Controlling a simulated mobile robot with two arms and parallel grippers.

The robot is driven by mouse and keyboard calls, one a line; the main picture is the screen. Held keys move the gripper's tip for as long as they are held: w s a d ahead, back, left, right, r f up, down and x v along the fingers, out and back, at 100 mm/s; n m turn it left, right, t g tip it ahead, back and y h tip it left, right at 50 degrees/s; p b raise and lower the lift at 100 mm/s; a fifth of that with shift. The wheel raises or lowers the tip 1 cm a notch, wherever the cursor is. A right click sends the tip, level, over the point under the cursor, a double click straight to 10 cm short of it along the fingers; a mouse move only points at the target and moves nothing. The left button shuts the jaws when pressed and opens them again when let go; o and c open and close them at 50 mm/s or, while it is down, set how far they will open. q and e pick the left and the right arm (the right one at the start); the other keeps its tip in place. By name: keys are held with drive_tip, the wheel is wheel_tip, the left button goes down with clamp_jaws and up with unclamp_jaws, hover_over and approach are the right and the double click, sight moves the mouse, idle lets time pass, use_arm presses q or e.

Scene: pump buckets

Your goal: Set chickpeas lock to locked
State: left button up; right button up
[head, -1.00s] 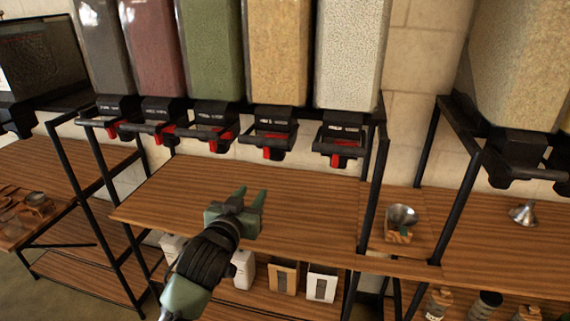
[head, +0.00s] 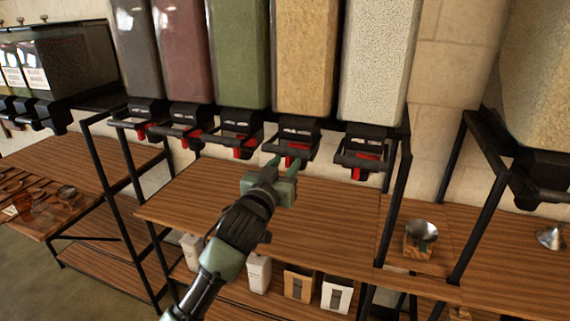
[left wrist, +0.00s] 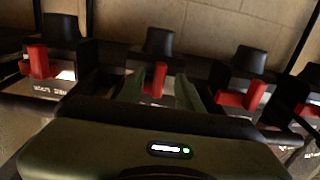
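A row of tall clear dispensers hangs above a wooden shelf. The tan-filled one (head: 305,60) may hold the chickpeas; its label is too small to read. Below it is a black spout with a red lock lever (head: 296,150). My left gripper (head: 284,166) is raised just below and in front of this spout, with its fingers pointing up at it. In the left wrist view the gripper (left wrist: 160,92) is open, and a red lever (left wrist: 159,80) shows between its two green fingers. I cannot tell whether they touch it. My right gripper is not in view.
Neighbouring dispensers with red levers stand close on both sides, such as the white-filled one (head: 378,60). Black frame posts (head: 397,190) flank the shelf. The wooden shelf (head: 330,215) below is clear. A metal funnel (head: 422,231) stands at right.

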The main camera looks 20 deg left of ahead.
use_arm(q)
clamp_jaws()
idle(1.4)
